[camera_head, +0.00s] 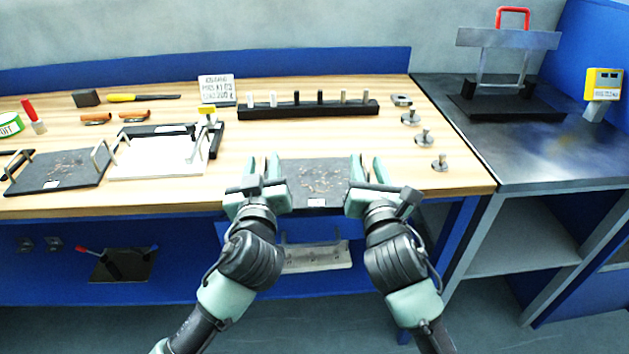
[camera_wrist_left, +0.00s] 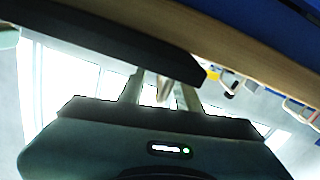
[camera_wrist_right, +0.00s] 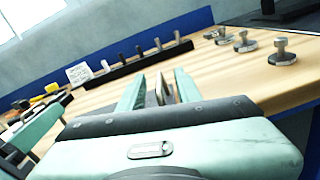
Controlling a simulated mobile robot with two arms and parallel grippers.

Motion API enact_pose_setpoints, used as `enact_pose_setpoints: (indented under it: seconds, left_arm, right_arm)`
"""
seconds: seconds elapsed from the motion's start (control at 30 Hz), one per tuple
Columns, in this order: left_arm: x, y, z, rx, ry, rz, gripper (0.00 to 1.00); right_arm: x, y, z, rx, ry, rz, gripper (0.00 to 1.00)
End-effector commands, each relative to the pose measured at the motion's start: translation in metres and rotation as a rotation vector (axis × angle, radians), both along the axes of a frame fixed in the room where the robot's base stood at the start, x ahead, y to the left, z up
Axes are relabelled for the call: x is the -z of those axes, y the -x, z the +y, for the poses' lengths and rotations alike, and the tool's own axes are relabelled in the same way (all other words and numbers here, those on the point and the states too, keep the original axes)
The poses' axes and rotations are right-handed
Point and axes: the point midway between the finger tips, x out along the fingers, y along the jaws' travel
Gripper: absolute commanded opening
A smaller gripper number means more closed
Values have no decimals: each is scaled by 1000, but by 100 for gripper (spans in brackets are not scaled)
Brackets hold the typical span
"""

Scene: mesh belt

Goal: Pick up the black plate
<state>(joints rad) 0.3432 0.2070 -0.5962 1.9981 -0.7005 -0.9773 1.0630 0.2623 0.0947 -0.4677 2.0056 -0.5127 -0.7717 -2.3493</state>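The black plate (camera_head: 322,178), with light specks and a small white label at its front edge, lies flat at the table's front edge between my grippers. My left gripper (camera_head: 263,160) is at its left end and my right gripper (camera_head: 366,160) at its right end. Both have their fingers apart. In the left wrist view a pale upright piece (camera_wrist_left: 162,88) stands between the fingers, and a similar one (camera_wrist_right: 160,88) shows in the right wrist view; they look like the plate's handles. The grippers hide the plate's ends in the head view, so contact is unclear.
Another dark plate with handles (camera_head: 60,172) and a white plate (camera_head: 160,157) lie at the left. A black peg rack (camera_head: 308,110) stands behind. Several metal knobs (camera_head: 424,137) stand at the right. A dark side counter (camera_head: 545,150) adjoins the table.

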Motion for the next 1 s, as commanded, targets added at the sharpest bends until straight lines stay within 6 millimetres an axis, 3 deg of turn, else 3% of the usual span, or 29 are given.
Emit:
enact_pose_setpoints:
  seconds: [0.37,0.5,1.0]
  left_arm:
    - [0,-6,1,0,0,0,34]
    - [0,-6,1,0,0,0,0]
    - [0,-6,0,1,1,0,0]
  right_arm:
    - [0,-6,1,0,0,1,34]
    - [0,-6,0,0,0,1,0]
    - [0,-6,1,0,-1,1,0]
